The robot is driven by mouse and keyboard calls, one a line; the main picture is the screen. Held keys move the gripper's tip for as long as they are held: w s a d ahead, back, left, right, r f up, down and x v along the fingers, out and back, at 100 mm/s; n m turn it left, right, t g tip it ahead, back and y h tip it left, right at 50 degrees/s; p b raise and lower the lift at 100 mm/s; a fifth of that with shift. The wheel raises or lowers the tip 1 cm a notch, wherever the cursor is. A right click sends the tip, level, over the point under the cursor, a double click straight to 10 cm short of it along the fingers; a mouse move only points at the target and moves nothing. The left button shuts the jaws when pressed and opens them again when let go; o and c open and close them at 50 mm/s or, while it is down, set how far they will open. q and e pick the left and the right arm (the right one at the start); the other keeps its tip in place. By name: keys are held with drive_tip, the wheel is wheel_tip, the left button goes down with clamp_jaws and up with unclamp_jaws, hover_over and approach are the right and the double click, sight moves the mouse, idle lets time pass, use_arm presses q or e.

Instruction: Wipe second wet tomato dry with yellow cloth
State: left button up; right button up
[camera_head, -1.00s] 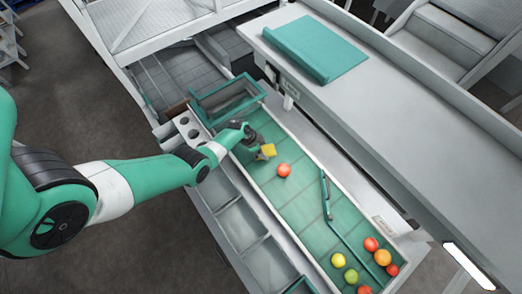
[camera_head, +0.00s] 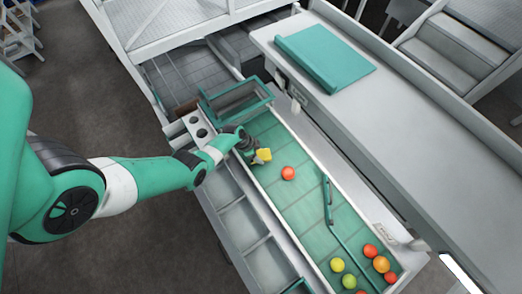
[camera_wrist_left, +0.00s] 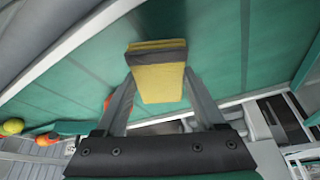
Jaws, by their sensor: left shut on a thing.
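My left gripper (camera_head: 254,157) is shut on a folded yellow cloth (camera_head: 263,155) and holds it over the upper end of the green sorting tray (camera_head: 262,128). The cloth also shows between the two fingers in the left wrist view (camera_wrist_left: 160,78), with a dark band across it. A single red tomato (camera_head: 288,173) lies on the green tray, just right of and below the cloth, apart from it. In the left wrist view an orange-red tomato (camera_wrist_left: 107,103) is partly hidden behind the left finger. I cannot tell whether any tomato is wet. My right gripper is not in view.
Several red, orange, yellow and green tomatoes (camera_head: 382,265) sit at the tray's lower end, past a green divider bar (camera_head: 328,200). Grey bins (camera_head: 241,226) run along the tray's left side. A teal mat (camera_head: 325,57) lies on the grey counter to the right.

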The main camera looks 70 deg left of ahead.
sight(269, 153)
use_arm(q)
drive_tip(key=shift+w+d+b, duration=0.2)
drive_tip(key=shift+w+b, duration=0.35)
drive_tip(key=shift+w, duration=0.55)
drive_tip(key=shift+w+d+b, duration=0.15)
drive_tip(key=shift+w+b, duration=0.4)
drive_tip(key=shift+w, duration=0.55)
drive_tip(key=shift+s, duration=0.1)
drive_tip(key=shift+s+a+p, duration=0.2)
drive_tip(key=shift+s+p, duration=0.45)
drive_tip(key=shift+s, duration=0.35)
drive_tip(key=shift+s+a+p, duration=0.15)
drive_tip(key=shift+s+p, duration=0.35)
drive_tip(key=shift+s, duration=0.6)
drive_tip(key=shift+w, duration=0.1)
